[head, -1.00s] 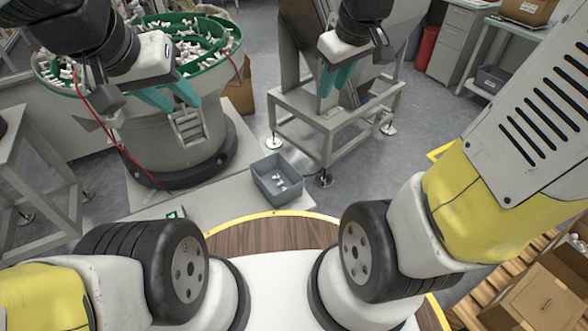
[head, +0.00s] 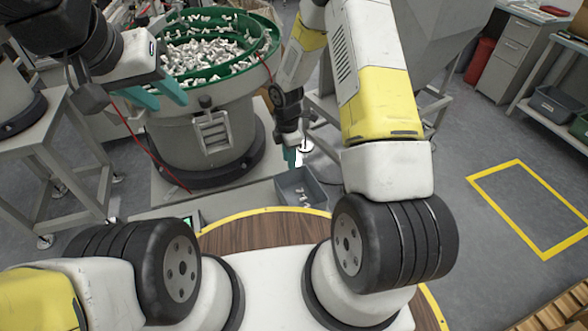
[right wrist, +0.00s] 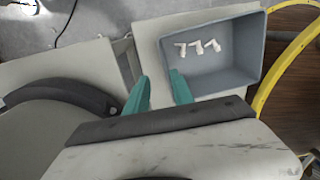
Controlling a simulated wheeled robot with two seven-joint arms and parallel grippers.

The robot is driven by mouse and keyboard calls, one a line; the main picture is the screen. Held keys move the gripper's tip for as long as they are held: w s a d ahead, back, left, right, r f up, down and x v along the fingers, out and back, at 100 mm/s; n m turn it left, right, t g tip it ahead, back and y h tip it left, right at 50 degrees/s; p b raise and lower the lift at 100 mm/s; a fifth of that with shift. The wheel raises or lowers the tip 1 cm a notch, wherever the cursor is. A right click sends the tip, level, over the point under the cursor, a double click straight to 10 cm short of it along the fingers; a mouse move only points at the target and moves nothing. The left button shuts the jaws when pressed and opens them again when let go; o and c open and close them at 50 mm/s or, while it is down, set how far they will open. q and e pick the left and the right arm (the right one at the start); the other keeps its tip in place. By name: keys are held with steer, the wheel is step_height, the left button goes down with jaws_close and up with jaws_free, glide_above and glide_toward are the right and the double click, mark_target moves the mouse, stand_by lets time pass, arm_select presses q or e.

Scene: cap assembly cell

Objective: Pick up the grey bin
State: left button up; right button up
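The grey bin (head: 291,181) stands on a light platform in front of the round feeder in the head view. In the right wrist view the bin (right wrist: 225,72) holds three small white angled pieces. My right gripper (head: 290,158) is above the bin's far left part in the head view. In the right wrist view its teal fingers (right wrist: 158,78) are apart, with one over the bin's edge and the other outside it. I cannot tell whether they touch the bin. My left gripper (head: 172,104) is open and empty in front of the feeder, away from the bin.
The round feeder (head: 203,120) with a green rim and many white pieces stands behind the bin. A metal stand (head: 435,108) is to its right. A wooden surface with a yellow edge (head: 265,230) lies in front. Open floor is at the right.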

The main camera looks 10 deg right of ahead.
mark_target(290, 185)
steer(key=shift+n, duration=0.3)
steer(key=f, duration=0.3)
steer(key=s+f, duration=0.1)
steer(key=f, duration=0.5)
steer(key=shift+s+a+f, duration=0.1)
steer(key=shift+s+f, duration=0.1)
jaws_close()
stand_by(0.9)
